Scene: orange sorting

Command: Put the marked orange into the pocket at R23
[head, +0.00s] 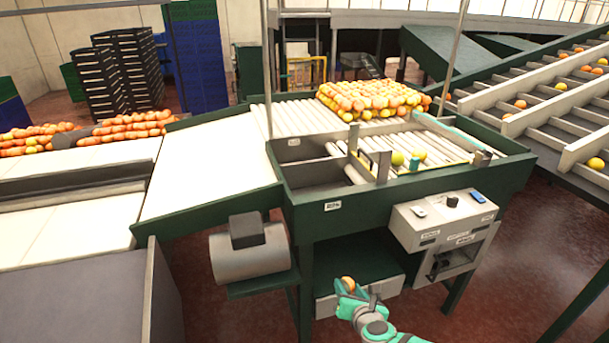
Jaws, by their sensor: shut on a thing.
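My gripper (352,290), at the end of my green and grey arm, is low in front of the sorting machine, near the bottom centre of the head view. It is shut on an orange (347,283), whose upper part shows above the fingers. No mark can be made out on this orange at this size. The orange appears in front of the machine's lower box, below the top deck. A white label (332,206) is on the machine's green front side, too small to read. I cannot tell which pocket is R23.
The green-framed machine (410,188) has rollers and two yellowish fruits (397,158) on top. A control box (443,220) sits on its front right, and a grey cylinder (250,262) at its left. Many oranges (372,97) lie behind. A sloped conveyor (545,95) stands right.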

